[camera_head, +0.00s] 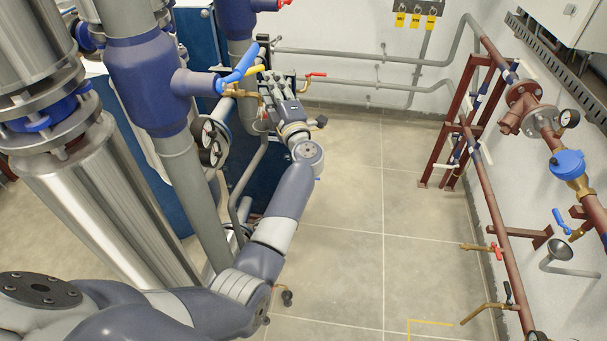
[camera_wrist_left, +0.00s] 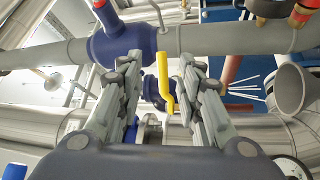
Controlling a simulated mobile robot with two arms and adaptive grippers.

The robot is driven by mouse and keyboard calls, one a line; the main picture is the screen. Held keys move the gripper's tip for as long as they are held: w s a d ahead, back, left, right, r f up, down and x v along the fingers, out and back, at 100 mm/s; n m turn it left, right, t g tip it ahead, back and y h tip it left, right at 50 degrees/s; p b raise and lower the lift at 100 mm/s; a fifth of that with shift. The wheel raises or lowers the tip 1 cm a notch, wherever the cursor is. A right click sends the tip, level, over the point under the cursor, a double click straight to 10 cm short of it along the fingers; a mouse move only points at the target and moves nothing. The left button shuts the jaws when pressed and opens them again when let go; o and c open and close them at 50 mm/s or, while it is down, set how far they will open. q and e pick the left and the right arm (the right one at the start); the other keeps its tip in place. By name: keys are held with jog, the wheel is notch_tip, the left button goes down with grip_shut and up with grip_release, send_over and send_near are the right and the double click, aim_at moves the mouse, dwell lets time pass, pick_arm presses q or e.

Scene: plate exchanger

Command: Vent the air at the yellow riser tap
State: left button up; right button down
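The yellow tap lever (camera_head: 252,69) sits on a small brass tap (camera_head: 240,94) beside the grey riser, under a blue handle. In the left wrist view the yellow lever (camera_wrist_left: 163,78) shows between the fingers, with its bent end nearer the right finger. My left gripper (camera_head: 274,80) is just right of the tap in the head view. Its fingers stand apart in the wrist view (camera_wrist_left: 160,62), and I see no grip on the lever. Whether a finger touches it, I cannot tell. The brass tap is partly hidden by the gripper. My right gripper is not in view.
A blue lever (camera_head: 239,68) and pressure gauges (camera_head: 209,133) are close to the tap. A red-handled tap (camera_head: 315,75) is to the right of my gripper. Brown pipework (camera_head: 487,185) lines the right wall. The floor (camera_head: 350,200) between is clear.

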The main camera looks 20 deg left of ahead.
pick_arm(q)
jog(key=d+f+m+t+h+b, duration=0.1)
jog(key=d+f+m+h, duration=0.2)
jog(key=f, duration=0.5)
jog(key=s+d+f+m+t+h+b, duration=0.1)
jog(key=d+f+m+h, duration=0.1)
jog(key=f+m, duration=0.3)
jog(key=s+d+f+m+t+h+b, duration=0.1)
jog(key=d+f+m+h, duration=0.2)
jog(key=f, duration=0.8)
jog(key=shift+d+f+m+h+b, duration=0.3)
jog(key=shift+d+m+b, duration=0.1)
jog(key=shift+d+m, duration=0.3)
